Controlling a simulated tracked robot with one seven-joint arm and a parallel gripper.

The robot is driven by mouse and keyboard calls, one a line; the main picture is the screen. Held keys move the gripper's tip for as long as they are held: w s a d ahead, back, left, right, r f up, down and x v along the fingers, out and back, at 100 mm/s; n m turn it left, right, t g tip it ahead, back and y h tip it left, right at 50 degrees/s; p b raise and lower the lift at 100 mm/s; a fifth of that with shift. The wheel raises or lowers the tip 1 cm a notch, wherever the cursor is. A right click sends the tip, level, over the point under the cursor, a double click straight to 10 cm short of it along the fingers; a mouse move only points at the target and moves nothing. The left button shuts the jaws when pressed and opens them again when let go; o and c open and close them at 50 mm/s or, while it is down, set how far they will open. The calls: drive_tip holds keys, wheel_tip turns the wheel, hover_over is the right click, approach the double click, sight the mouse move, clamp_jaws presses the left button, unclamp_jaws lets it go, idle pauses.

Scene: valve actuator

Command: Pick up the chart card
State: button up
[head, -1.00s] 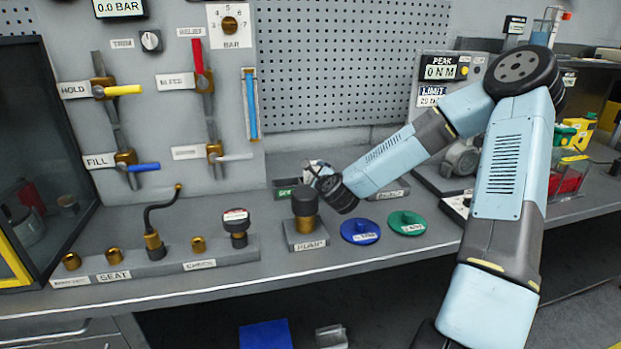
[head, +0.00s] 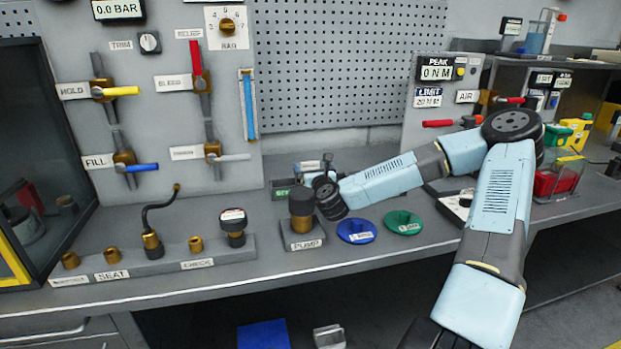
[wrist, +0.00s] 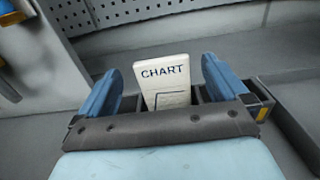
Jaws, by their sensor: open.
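The chart card is a white card marked CHART (wrist: 166,78), standing upright in the wrist view. My gripper (wrist: 161,84) is open, with one blue finger on each side of the card and visible gaps between. The card's lower part is hidden behind my gripper's body, and I cannot tell what it rests in. In the head view my gripper (head: 318,172) is at the back of the bench, left of my forearm. The card cannot be made out clearly there.
A dark PUMP block (head: 302,220) stands just in front of my gripper. A blue disc (head: 357,232) and a green disc (head: 403,223) lie to its right. A valve panel (head: 232,100) rises behind at left. A pegboard (head: 330,65) backs the bench.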

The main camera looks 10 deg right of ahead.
sight(311, 165)
drive_tip(key=shift+w+d, duration=0.1)
drive_tip(key=shift+w, duration=2.65)
drive_tip(key=c, duration=1.1)
